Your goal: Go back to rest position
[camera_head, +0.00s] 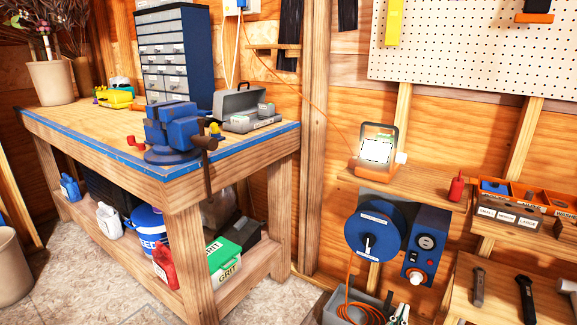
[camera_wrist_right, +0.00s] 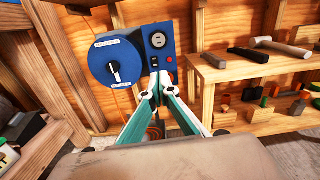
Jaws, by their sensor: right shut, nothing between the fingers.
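My right gripper (camera_head: 401,312) shows at the bottom edge of the head view, low and just below the blue control box (camera_head: 427,258). In the right wrist view its two green and white fingers (camera_wrist_right: 158,82) meet at the tips, with nothing between them. They point toward the wall with the blue reel (camera_wrist_right: 112,66) and the box, apparently short of it. My left gripper is in neither view.
A grey bin (camera_head: 335,314) with orange cord is beside my right gripper. A shelf with hammers (camera_wrist_right: 230,74) is to the right. The workbench (camera_head: 240,155) with a blue vise (camera_head: 172,132) stands left. A work light (camera_head: 377,152) sits on a wall shelf.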

